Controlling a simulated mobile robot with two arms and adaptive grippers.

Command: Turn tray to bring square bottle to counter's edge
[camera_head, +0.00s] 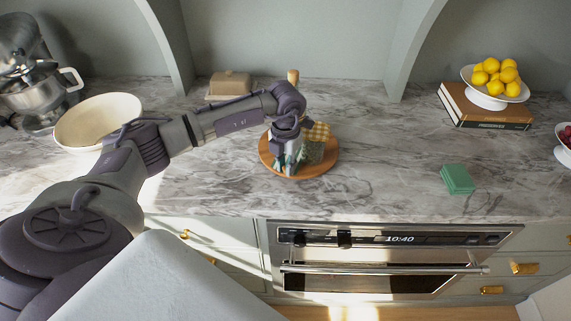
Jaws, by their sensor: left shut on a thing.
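The round wooden tray (325,165) lies on the marble counter, a little back from its front edge. A squarish glass container (313,153) with a greenish filling stands on the tray's right half, and a yellow checked top (318,131) shows above it. I cannot tell whether this is the square bottle. My left gripper (286,165) points down over the tray's front left part, just left of the container. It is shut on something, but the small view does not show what. My left gripper and wrist hide part of the tray and its load. My right gripper is not in view.
A wooden knob-topped item (293,77) shows behind my wrist. A cream bowl (97,119) and mixer (36,85) stand left, a butter dish (229,84) behind. Green coasters (457,179), books (486,113) and a lemon stand (495,97) are right.

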